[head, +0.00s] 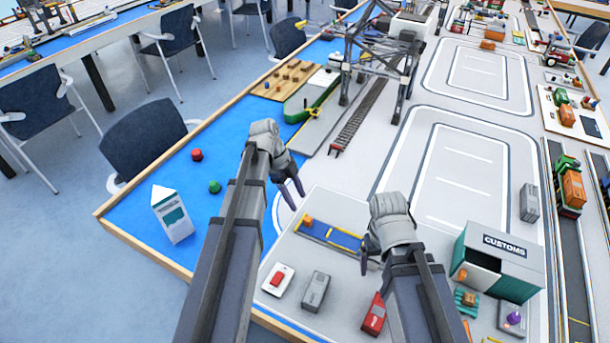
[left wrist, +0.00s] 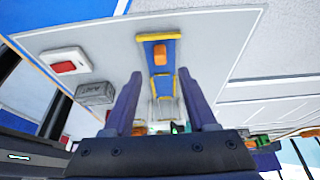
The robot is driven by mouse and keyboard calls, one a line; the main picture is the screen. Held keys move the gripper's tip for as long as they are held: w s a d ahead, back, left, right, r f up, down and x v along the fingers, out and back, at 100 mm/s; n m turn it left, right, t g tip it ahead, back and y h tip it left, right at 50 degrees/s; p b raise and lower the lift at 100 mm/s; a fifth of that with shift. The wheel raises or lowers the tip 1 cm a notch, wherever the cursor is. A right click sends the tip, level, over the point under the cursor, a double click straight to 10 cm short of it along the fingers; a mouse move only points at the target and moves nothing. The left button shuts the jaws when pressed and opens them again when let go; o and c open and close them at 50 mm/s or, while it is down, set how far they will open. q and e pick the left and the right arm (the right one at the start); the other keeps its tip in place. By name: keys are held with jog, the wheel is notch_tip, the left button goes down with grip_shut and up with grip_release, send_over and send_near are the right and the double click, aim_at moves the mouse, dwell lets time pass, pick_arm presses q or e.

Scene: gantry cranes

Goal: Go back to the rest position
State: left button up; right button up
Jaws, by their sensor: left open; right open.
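My left gripper (head: 290,188) is above the blue and grey parts of the table in the head view, its fingers apart. In the left wrist view the left gripper (left wrist: 164,105) shows two separate fingers with nothing between them. My right gripper (head: 368,262) hangs over the grey area left of the customs building; its fingers are partly hidden by its own wrist. Neither gripper is seen holding anything.
A blue tray with yellow edges (head: 345,239) bearing an orange block lies between the grippers. A milk carton (head: 172,214), red piece (head: 197,154) and green piece (head: 215,187) stand left. The customs building (head: 510,255), red box (head: 374,314) and gantry crane (head: 348,60) are nearby.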

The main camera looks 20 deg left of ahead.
pick_arm(q)
jog(key=s+d+n+y, duration=0.5)
jog(key=s+d+n, duration=0.9)
jog(key=s+n, duration=0.1)
jog(key=shift+d+f+n+t+y+p, duration=0.25)
jog(key=shift+f+n, duration=0.2)
jog(key=shift+n, duration=0.25)
pick_arm(e)
jog(key=shift+r, duration=0.3)
pick_arm(q)
jog(key=shift+s+a, duration=0.1)
